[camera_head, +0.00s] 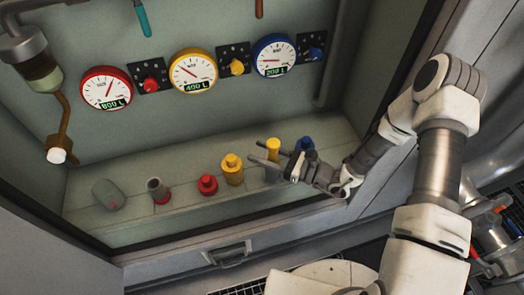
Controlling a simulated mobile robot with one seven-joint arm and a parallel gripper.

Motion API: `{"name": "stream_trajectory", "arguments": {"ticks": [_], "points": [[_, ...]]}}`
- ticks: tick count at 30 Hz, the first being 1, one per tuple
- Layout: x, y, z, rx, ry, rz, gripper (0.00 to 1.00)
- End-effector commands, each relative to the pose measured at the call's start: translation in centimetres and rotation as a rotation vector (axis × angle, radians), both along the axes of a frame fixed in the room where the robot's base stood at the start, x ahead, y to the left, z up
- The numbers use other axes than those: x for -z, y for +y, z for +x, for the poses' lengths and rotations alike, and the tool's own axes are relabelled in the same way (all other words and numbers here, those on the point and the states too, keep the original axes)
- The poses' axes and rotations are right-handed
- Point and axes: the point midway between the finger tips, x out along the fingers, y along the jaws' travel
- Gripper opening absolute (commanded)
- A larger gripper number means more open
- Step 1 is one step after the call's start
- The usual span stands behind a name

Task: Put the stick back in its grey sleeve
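A short grey sleeve (157,189) with a dark open top and a red foot stands on the ledge at the left. My gripper (270,157) is over the right part of the ledge, its fingers pointing left. A yellow upright cylinder (273,146) shows between the fingers. I cannot tell whether they touch it, or whether it is the stick's top. A teal-handled tool (143,18) and a rust-brown one (259,8) hang at the top; I cannot tell whether either is the stick.
A red cap (207,185), a yellow cap (232,169) and a blue fitting (304,146) stand along the ledge (130,220). A grey-green rounded piece (108,194) lies left of the sleeve. A brown nozzle (64,130) hangs at left. Gauges line the wall; a frame edges the bay.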

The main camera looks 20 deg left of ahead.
Motion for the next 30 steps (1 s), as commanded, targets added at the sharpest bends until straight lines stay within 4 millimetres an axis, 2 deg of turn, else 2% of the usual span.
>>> {"name": "stream_trajectory", "arguments": {"ticks": [1,2,17,20,23,30], "points": [[0.0,0.0,0.0,0.0,0.0,0.0,0.63],[0.0,0.0,0.0,0.0,0.0,0.0,0.67],[0.0,-0.3,-0.1,0.0,0.001,-0.001,0.67],[-0.1,-1.3,-0.2,0.002,0.001,-0.001,0.67],[-0.2,-3.2,-0.5,0.004,0.004,-0.002,0.67],[-0.3,-9.0,-1.6,0.006,0.002,-0.002,0.67]]}}
